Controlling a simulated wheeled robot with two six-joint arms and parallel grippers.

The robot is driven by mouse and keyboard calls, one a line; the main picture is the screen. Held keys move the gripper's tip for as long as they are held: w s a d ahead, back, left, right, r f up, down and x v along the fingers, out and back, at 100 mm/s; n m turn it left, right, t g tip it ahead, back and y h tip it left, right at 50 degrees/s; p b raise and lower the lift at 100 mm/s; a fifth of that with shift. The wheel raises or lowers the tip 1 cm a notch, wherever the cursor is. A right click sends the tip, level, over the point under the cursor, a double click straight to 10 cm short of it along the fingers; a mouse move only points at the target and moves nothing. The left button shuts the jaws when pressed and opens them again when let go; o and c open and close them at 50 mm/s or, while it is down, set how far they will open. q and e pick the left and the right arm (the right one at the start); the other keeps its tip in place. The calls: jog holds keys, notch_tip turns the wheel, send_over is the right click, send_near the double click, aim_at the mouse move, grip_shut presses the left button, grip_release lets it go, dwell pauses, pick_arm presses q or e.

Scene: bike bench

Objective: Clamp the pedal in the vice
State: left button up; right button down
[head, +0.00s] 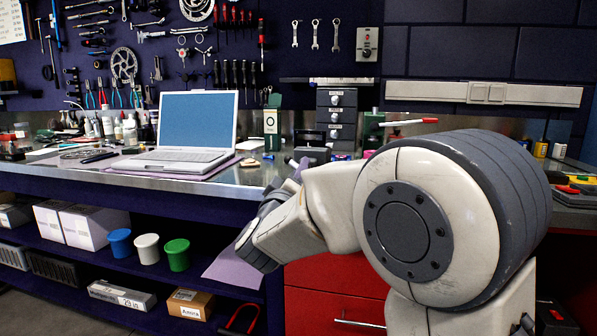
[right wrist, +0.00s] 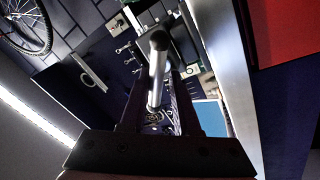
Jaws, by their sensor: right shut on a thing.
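My right gripper (right wrist: 157,82) is shut on a silver bar (right wrist: 157,70) with a dark rounded end, which looks like the vice handle. In the head view my right arm crosses in front of the bench edge, and its fingertips are hard to make out there. A grey block (head: 312,154), probably the vice, stands at the bench edge just beyond my right wrist, partly hidden by the arm. I cannot make out the pedal clearly in either view. My left gripper is not in view.
An open laptop (head: 185,138) stands on the workbench (head: 240,177) to the left. A green device (head: 373,130) with a red-tipped lever (head: 408,122) stands behind my arm. A small drawer unit (head: 337,117) is at the back. Red drawers (head: 325,294) are below the bench.

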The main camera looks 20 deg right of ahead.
jog(key=shift+d+r+m+h, duration=0.1)
jog(key=shift+r+m+h, duration=0.2)
jog(key=shift+m, duration=0.1)
